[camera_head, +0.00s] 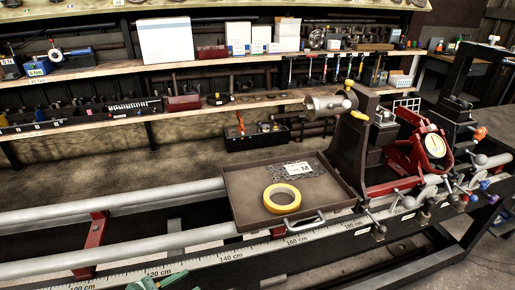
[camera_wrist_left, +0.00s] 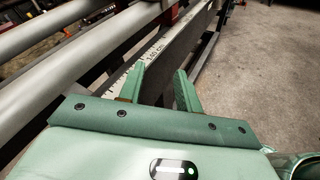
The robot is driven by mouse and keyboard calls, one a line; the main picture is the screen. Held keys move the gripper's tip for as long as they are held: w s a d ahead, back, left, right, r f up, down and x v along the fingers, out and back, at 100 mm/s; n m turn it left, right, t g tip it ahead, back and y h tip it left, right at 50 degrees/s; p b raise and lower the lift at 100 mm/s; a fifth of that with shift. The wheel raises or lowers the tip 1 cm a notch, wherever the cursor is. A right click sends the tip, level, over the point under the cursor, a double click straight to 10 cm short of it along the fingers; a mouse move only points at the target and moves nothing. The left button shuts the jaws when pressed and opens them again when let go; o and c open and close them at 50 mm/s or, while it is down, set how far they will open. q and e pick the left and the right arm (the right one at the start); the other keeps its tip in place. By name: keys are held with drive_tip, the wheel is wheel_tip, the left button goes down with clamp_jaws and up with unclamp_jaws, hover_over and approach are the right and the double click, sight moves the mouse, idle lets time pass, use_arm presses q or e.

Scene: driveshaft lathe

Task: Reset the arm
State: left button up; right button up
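My left gripper (camera_wrist_left: 158,88) shows in the left wrist view with its two green fingers apart and nothing between them. It is beside the lathe's ruler rail (camera_wrist_left: 153,52), which runs just beyond the fingertips. In the head view only a green part of my left gripper (camera_head: 155,281) shows at the bottom edge, in front of the rail (camera_head: 205,259). My right gripper is in neither view.
A brown tray (camera_head: 240,211) sits on the lathe rails and holds a yellow tape roll (camera_head: 282,198) and a label card (camera_head: 298,168). A red clamp (camera_head: 415,150) stands to its right. Loaded shelves (camera_head: 215,101) line the back. Open floor (camera_wrist_left: 266,80) lies right of the rail.

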use_arm(q)
drive_tip(key=s+a+f+n+y, duration=0.2)
drive_tip(key=a+f+n+y, duration=0.45)
drive_tip(key=f+n, duration=0.8)
drive_tip(key=s+a+f+n+g+y+p, duration=0.25)
drive_tip(key=s+a+f+n, duration=0.25)
drive_tip(key=s+f+n, duration=0.5)
drive_tip(key=s+d+f+n+g, duration=0.1)
drive_tip(key=s+f+n+g, duration=0.2)
drive_tip(key=s+n, duration=0.3)
drive_tip(key=s+d+f+n+g, duration=0.1)
drive_tip(key=s+f+n, duration=0.4)
drive_tip(key=s, duration=1.1)
drive_tip(key=s+d+f+n+g+y, duration=0.1)
drive_tip(key=s+f+n+g, duration=0.3)
drive_tip(key=s+n, duration=0.4)
drive_tip(key=s, duration=0.3)
drive_tip(key=shift+s+d+f+n+g, duration=0.15)
drive_tip(key=shift+d+n+g, duration=0.1)
drive_tip(key=shift+n+g, duration=0.1)
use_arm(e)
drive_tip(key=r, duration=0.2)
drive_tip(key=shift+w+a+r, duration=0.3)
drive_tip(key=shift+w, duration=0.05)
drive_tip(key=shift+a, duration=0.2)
